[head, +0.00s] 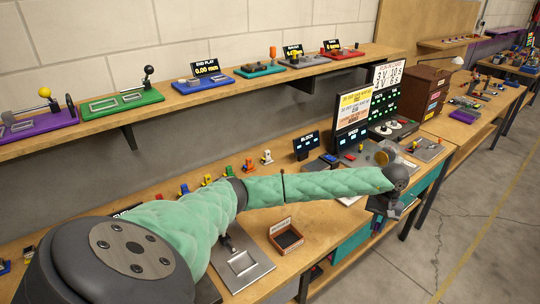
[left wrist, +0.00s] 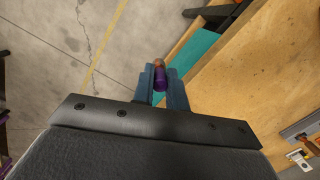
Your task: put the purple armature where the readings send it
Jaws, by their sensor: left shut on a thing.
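The purple armature (left wrist: 160,79), with a copper-coloured end, is between the two blue fingers of my left gripper (left wrist: 162,88) in the left wrist view. The gripper is shut on it. In the head view my left arm, in a green sleeve, reaches right across the bench, and the left gripper (head: 391,208) is at its front right edge. The armature cannot be made out there. A dark monitor (head: 351,140), a black panel with green readings (head: 384,108) and a white sign (head: 388,75) stand behind. A shelf display (head: 206,69) reads END PLAY 0.00 mm. My right gripper is not seen.
The wooden bench (head: 285,290) bears a small open box (head: 286,238), a metal plate (head: 242,268) and several small coloured pieces. Coloured fixtures, including a green one (head: 122,103), line the shelf above. A brown drawer cabinet (head: 424,92) stands right. Open floor (head: 475,200) lies beyond.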

